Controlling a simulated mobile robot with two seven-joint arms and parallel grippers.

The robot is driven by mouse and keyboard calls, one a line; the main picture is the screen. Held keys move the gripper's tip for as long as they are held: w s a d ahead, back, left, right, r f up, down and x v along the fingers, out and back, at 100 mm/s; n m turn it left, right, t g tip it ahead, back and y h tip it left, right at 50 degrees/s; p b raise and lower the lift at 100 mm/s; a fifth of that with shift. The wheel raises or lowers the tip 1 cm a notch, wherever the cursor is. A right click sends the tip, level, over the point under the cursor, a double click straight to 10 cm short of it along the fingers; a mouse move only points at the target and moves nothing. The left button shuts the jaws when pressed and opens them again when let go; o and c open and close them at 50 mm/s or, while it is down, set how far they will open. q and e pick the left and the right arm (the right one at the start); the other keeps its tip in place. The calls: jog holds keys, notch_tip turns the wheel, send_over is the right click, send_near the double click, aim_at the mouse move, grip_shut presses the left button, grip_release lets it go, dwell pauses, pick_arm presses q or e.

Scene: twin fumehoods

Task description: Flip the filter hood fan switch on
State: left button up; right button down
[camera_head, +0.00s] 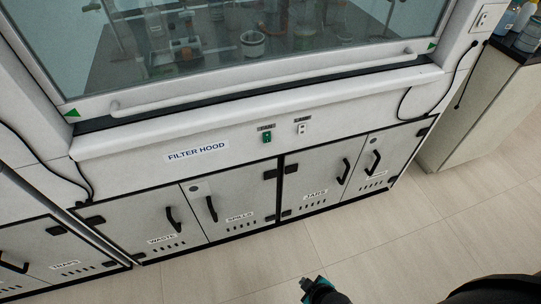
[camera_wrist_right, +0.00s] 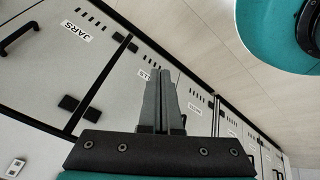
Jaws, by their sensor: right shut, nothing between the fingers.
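The filter hood (camera_head: 196,152) has two small switches on its front panel below the sash. One is a green switch (camera_head: 267,137) and the other a white switch (camera_head: 302,129), each under a small dark label too small to read, so I cannot tell which is the fan's. A white switch plate (camera_wrist_right: 15,167) also shows in the right wrist view, at the lower left. My right gripper (camera_head: 306,284) is low in front of the cabinets, well below and apart from the switches. Its fingers (camera_wrist_right: 159,75) are shut and empty in the wrist view. My left gripper is not in view.
Cabinet doors with black handles, labelled WASTE (camera_head: 162,239), SPILLS (camera_head: 239,218) and JARS (camera_head: 315,195), lie below the panel. The glass sash has a white handle bar (camera_head: 260,77). A side counter (camera_head: 490,105) with bottles stands at the right. The floor (camera_head: 400,230) is clear.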

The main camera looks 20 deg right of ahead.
aim_at(268, 142)
jog(key=w+r+n+t+b, duration=0.3)
jog(key=w+b, duration=0.1)
jog(key=w, duration=0.4)
jog(key=w+r+n+t+b, duration=0.2)
jog(key=w+r+b, duration=0.15)
jog(key=w, duration=0.45)
pick_arm(q)
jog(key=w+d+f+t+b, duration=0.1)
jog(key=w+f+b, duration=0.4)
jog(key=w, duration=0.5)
jog(key=b, duration=0.2)
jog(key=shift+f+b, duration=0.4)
pick_arm(e)
jog(key=w+r+n+t, duration=0.3)
jog(key=r, duration=0.4)
jog(key=w+r+n+t, duration=0.2)
jog(key=w+r+n, duration=0.1)
jog(key=r, duration=0.4)
jog(key=shift+w+d+t, duration=0.4)
jog(key=shift+w+d, duration=0.05)
jog(key=shift+w, duration=0.1)
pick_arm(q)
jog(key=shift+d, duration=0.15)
pick_arm(e)
jog(key=shift+f, duration=0.1)
